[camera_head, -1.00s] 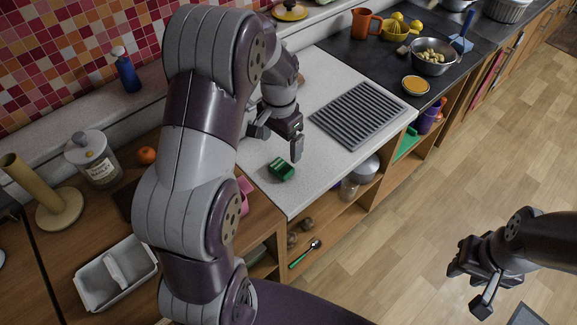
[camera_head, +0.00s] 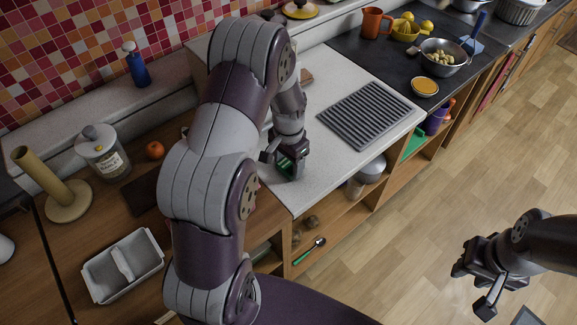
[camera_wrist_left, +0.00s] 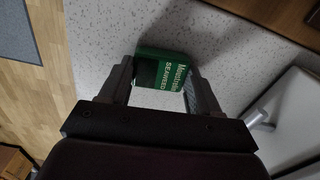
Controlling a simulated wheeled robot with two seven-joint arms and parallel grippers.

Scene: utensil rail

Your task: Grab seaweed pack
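The green seaweed pack (camera_wrist_left: 165,72) lies on the white speckled counter (camera_wrist_left: 100,30). In the left wrist view it sits between the two fingers of my left gripper (camera_wrist_left: 160,85), with its label facing the camera. The fingers are apart, on either side of the pack; I cannot tell whether they touch it. In the head view the pack (camera_head: 286,168) is mostly hidden by my left gripper (camera_head: 287,165), which is low over the counter. My right gripper (camera_head: 472,288) hangs over the floor at the right, away from the counter, with its fingers apart and nothing visible between them.
A grey ribbed mat (camera_head: 365,114) lies on the counter to the right of the pack. An open shelf (camera_head: 330,225) is below the counter's front edge. A glass jar (camera_head: 103,152), a wooden paper-towel holder (camera_head: 50,185) and a grey tray (camera_head: 122,265) stand at the left.

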